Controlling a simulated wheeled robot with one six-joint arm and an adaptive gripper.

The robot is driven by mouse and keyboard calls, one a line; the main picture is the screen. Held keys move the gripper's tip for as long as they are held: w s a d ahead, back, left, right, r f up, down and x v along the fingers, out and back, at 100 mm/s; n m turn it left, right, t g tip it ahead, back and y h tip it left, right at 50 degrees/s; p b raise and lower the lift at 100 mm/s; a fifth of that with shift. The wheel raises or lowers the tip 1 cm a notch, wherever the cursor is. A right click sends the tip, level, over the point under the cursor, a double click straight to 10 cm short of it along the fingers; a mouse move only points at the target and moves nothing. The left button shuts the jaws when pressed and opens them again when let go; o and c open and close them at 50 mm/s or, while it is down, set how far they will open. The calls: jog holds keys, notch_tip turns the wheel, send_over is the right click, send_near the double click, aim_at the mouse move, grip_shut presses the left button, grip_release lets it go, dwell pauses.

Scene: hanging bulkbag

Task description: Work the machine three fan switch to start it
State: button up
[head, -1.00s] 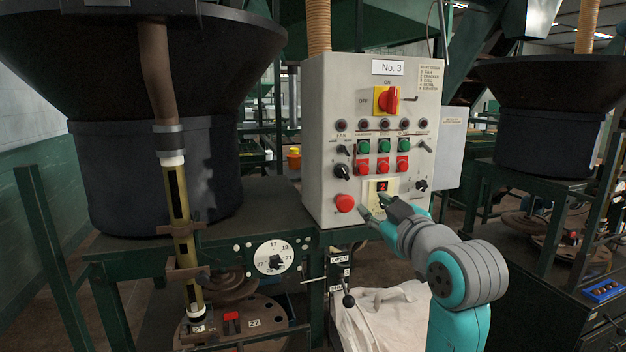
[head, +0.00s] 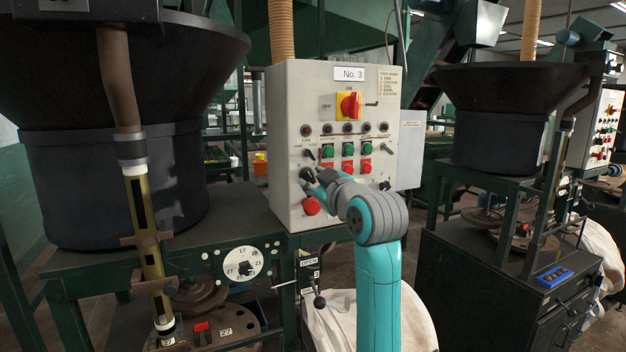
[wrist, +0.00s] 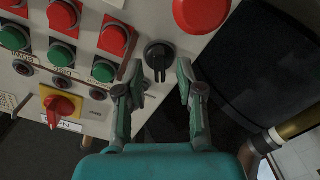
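The grey control panel (head: 283,100) marked No. 3 stands in the middle of the head view. A small FAN label is at its upper left, with a black switch (head: 308,153) just under it. A black rotary knob (head: 306,173) sits lower in the same column, above a red mushroom button (head: 311,206). My gripper (head: 317,181) is at this lower knob. In the wrist view, the black knob (wrist: 158,55) shows between the tips of my open gripper (wrist: 160,75), slightly beyond them. Its handle points down in that picture. I cannot tell whether the fingers touch it.
Red buttons (wrist: 115,38) and green buttons (wrist: 60,52) lie close to one finger, and the red mushroom button (wrist: 200,12) is close beyond the other. A red main switch on a yellow plate (head: 348,105) is higher up. A black hopper (head: 110,170) stands left.

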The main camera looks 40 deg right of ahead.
jog(key=shift+w+d, duration=0.15)
jog(key=shift+w, duration=0.35)
grip_shut()
